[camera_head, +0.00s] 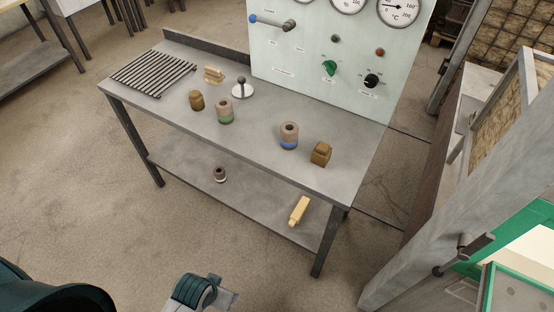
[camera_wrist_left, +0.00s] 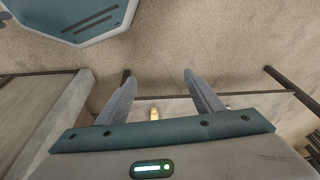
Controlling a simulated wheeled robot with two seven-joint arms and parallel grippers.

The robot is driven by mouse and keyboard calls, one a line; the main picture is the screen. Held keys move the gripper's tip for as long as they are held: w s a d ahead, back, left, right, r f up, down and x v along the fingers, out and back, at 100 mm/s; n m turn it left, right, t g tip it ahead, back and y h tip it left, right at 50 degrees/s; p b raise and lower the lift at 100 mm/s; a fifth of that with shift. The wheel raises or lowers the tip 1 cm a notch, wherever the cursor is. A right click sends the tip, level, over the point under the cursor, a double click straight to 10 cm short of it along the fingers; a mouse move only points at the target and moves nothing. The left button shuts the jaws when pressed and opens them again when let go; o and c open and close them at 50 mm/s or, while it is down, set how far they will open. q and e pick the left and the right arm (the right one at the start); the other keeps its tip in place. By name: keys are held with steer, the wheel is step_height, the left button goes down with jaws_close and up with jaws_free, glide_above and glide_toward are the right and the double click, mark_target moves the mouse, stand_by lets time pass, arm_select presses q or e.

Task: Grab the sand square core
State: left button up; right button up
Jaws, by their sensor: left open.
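A brown, square-sided block (camera_head: 321,153) with a narrower top, which looks like the sand square core, stands at the right front of the metal table (camera_head: 255,131). A rounder brown core (camera_head: 196,100) stands further left. My left gripper is partly in view at the bottom of the head view (camera_head: 203,291), well short of the table. In the left wrist view it is open and empty (camera_wrist_left: 159,77). A pale yellow block (camera_wrist_left: 154,114) shows between and beyond its fingers, and also lies on the lower shelf in the head view (camera_head: 299,211). My right gripper is not in view.
A green-banded cylinder (camera_head: 225,111) and a blue-banded one (camera_head: 289,136) stand on the table, the latter close to the square block. A small ring-like piece (camera_head: 220,174) sits on the lower shelf. A gauge panel (camera_head: 330,55) rises behind. Floor before the table is clear.

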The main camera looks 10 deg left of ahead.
arm_select(q)
steer(key=w+d+r+m+t+h, duration=0.1)
steer(key=w+d+r, duration=0.1)
steer(key=r, duration=0.5)
steer(key=w+d+r+m, duration=0.2)
steer(key=r, duration=0.4)
steer(key=w+d+r+m+h, duration=0.2)
steer(key=w+d+r+m, duration=0.4)
steer(key=w+d+m, duration=0.3)
steer(key=w+d+r+m+h, duration=0.2)
steer(key=w+d+r+m, duration=0.4)
steer(key=w+d+m, duration=0.2)
steer(key=w+r+m+y, duration=0.3)
steer(key=w+r+m, duration=1)
steer(key=m, duration=0.4)
steer(key=shift+w+a+r+m+y, duration=0.15)
steer(key=shift+w+r+m+y, duration=0.15)
steer(key=shift+w+m+y, duration=0.15)
